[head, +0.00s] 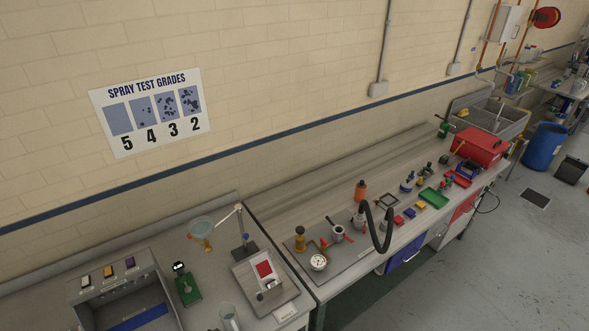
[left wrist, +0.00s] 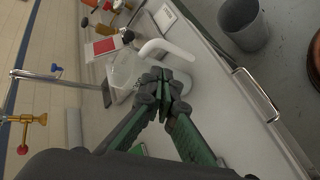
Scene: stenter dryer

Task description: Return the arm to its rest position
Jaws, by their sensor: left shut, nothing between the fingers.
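My left gripper (left wrist: 163,84) shows in the left wrist view, with green fingers and dark tips. The tips are together and nothing is between them. They are over the pale bench top (left wrist: 222,128), close to the white handle (left wrist: 168,48) of a clear jug (left wrist: 126,72). I cannot tell whether the tips touch the handle. The jug also shows at the lower edge of the head view (head: 229,318). Neither arm shows in the head view, and my right gripper is in neither view.
A spray stand (head: 240,225) and a tray with a red patch (head: 265,270) are beside the jug. A grey box with coloured switches (head: 118,285) stands left. A long cluttered bench (head: 335,290) runs right. A grey bin (left wrist: 244,27) stands beyond the bench edge.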

